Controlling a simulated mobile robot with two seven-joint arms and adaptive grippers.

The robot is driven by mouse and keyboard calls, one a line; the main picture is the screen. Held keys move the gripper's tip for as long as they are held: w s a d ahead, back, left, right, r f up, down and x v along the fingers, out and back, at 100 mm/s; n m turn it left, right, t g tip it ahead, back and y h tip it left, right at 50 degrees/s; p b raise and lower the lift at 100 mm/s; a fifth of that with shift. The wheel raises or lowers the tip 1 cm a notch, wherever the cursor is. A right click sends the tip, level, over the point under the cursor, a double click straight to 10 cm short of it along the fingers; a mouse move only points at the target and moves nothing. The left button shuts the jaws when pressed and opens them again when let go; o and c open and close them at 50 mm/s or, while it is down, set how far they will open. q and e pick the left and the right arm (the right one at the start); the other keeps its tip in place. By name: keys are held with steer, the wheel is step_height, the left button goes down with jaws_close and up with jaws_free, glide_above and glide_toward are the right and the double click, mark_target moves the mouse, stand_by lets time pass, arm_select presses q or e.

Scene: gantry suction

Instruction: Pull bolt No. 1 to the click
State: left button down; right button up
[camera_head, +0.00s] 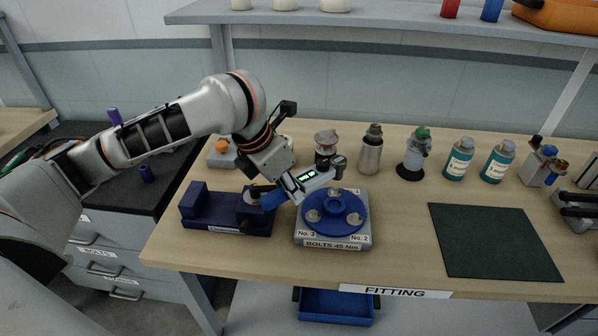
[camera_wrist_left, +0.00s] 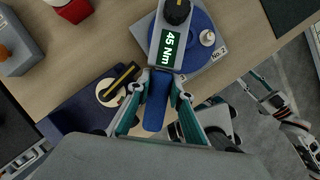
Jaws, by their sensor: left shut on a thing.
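My left gripper (camera_head: 270,196) is shut on the blue handle of a torque wrench (camera_head: 317,179). In the left wrist view the gripper (camera_wrist_left: 158,84) has a finger on each side of the handle, and the wrench display (camera_wrist_left: 166,50) reads 45 Nm. The wrench's dark round head (camera_head: 338,162) is over the back of the blue flange (camera_head: 333,226). The flange sits on a grey block (camera_head: 334,245) labelled "BOLTS 45 Nm". My right gripper (camera_wrist_left: 262,92) is partly seen.
A dark blue cradle (camera_head: 228,215) stands left of the block. Behind are a metal bottle (camera_head: 371,152), a green-topped dispenser (camera_head: 414,155) and two teal bottles (camera_head: 458,162). A dark green mat (camera_head: 494,241) lies bare at right. A blue bin (camera_head: 336,304) is below the table edge.

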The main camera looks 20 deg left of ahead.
arm_select(q)
steer(key=shift+w, duration=0.15)
steer(key=shift+s+r, duration=0.15)
steer(key=shift+s, duration=0.1)
steer(key=shift+a, duration=0.1)
steer(key=shift+s+f, duration=0.15)
steer(key=shift+f, duration=0.45)
step_height(320, 180, down, 3)
steer(key=shift+r+b, duration=0.15)
steer(key=shift+b, duration=0.15)
arm_select(e)
steer(key=shift+s+f, duration=0.2)
steer(key=shift+f, duration=0.2)
arm_select(q)
steer(key=shift+p, duration=0.3)
arm_select(e)
steer(key=shift+r, duration=0.25)
